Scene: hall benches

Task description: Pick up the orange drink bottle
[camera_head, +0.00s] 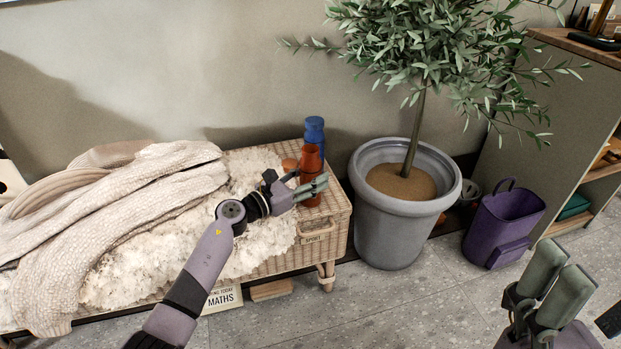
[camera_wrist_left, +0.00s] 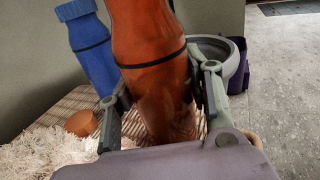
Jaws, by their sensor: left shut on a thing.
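The orange drink bottle (camera_head: 311,160) stands upright at the right end of the wicker bench (camera_head: 340,212). My left gripper (camera_head: 311,187) is shut on it, with fingers on both sides of its lower body. In the left wrist view the orange bottle (camera_wrist_left: 150,50) fills the middle between the fingers (camera_wrist_left: 160,95); its top is cut off there. I cannot tell whether its base touches the bench. My right gripper (camera_head: 552,285) is at the lower right of the head view, over the floor and away from the bottle; its two fingers are apart with nothing between them.
A blue bottle (camera_head: 315,128) stands just behind the orange one. A small round orange object (camera_head: 290,164) lies to its left. A cream fleece and knitted blanket (camera_head: 110,200) cover the bench. A potted tree (camera_head: 390,230) and a purple bin (camera_head: 500,230) stand to the right.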

